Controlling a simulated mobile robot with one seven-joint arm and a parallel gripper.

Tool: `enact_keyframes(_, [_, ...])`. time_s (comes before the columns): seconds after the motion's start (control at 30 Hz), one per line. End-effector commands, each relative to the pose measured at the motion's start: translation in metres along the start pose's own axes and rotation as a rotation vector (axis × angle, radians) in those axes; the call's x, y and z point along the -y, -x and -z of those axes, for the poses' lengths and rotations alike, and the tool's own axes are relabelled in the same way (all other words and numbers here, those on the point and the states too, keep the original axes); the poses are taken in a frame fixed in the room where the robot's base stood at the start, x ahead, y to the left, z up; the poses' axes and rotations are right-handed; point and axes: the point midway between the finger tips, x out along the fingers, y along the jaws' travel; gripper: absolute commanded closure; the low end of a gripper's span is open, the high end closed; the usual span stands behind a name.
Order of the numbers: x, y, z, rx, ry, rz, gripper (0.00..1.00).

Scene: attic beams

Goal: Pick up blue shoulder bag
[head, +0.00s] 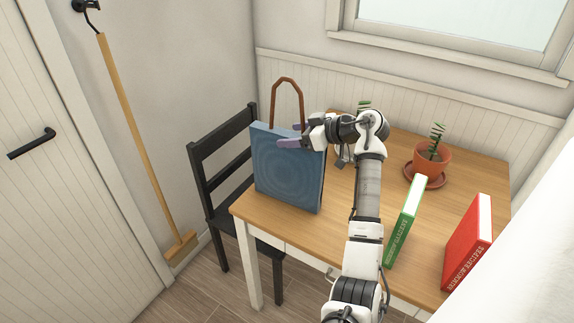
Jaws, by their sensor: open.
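The blue shoulder bag (283,176) stands upright on the left end of the wooden table (340,205). Its brown strap (287,87) rises in an arch above its top edge. My gripper (291,143) is open at the bag's upper right part, with its purple fingertips pointing left. The fingertips overlap the bag's face and top edge in the head view. I cannot tell whether they touch the bag.
A potted plant (431,162) stands at the table's back right. A green book (407,222) and a red book (468,243) stand upright at the right. Another plant (363,106) is partly hidden behind my arm. A black chair (225,163) stands left of the table.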

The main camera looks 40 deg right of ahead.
Motion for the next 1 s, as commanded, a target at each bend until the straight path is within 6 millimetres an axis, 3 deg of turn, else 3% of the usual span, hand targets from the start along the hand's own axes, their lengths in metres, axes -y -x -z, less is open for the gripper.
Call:
enact_keyframes(0.23, [-0.0003, -0.0021, -0.0009, 0.0, -0.001, -0.001, 0.32])
enact_keyframes(0.77, [-0.0002, -0.0018, -0.0005, -0.001, 0.0, -0.001, 1.0])
enact_keyframes(1.0, [-0.0003, -0.0011, 0.0008, -0.002, 0.001, -0.002, 1.0])
